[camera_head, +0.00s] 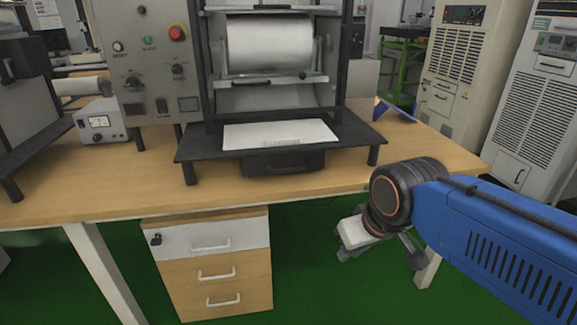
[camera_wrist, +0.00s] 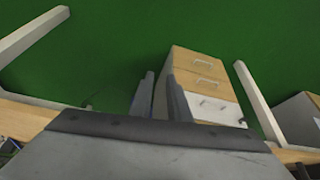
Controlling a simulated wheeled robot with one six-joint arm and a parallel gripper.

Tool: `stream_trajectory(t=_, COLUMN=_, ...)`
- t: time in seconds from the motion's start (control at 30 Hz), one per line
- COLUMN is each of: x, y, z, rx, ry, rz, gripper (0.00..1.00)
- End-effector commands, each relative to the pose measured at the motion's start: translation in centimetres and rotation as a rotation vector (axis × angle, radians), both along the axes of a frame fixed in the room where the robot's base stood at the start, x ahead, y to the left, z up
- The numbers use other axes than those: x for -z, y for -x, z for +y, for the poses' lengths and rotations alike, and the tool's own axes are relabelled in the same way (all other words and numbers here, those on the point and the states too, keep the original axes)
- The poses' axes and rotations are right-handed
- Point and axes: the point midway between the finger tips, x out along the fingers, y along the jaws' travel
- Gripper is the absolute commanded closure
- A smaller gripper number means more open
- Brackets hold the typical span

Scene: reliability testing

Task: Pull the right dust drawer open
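The black dust drawer (camera_head: 284,163) sits under the raised black platform of the machine on the wooden table, with a handle on its front. It looks closed. A second dust drawer cannot be made out. My gripper (camera_head: 381,252) is in front of the table's edge, to the right of and lower than the drawer, apart from it. Its two fingers are spread and nothing shows between them; they also show in the wrist view (camera_wrist: 158,98). The drawer cannot be made out in the wrist view.
A wooden cabinet (camera_head: 215,276) with a white top drawer stands under the table (camera_head: 100,200); it appears inverted in the wrist view (camera_wrist: 203,82). Platform legs (camera_head: 189,172) flank the drawer. A white plate (camera_head: 279,134) lies on the platform. Green floor is clear before the table.

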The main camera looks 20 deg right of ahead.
Motion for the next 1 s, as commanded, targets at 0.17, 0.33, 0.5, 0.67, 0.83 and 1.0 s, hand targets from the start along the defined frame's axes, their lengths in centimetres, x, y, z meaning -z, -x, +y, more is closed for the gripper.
stream_trajectory(t=0.17, x=-2.4, y=-1.8, z=0.2, rx=-0.089, ry=0.037, rz=0.016, gripper=0.72)
stream_trajectory(t=0.33, x=-7.2, y=-5.8, z=0.5, rx=-0.295, ry=0.119, rz=0.052, gripper=0.72)
stream_trajectory(t=0.5, x=-12.0, y=-10.2, z=1.1, rx=-0.527, ry=0.203, rz=0.091, gripper=0.72)
stream_trajectory(t=0.67, x=-15.9, y=-14.5, z=1.8, rx=-0.745, ry=0.276, rz=0.127, gripper=0.72)
stream_trajectory(t=0.83, x=-19.6, y=-19.2, z=2.7, rx=-0.978, ry=0.345, rz=0.160, gripper=0.72)
stream_trajectory(t=1.0, x=-22.3, y=-23.2, z=3.7, rx=-1.190, ry=0.399, rz=0.188, gripper=0.72)
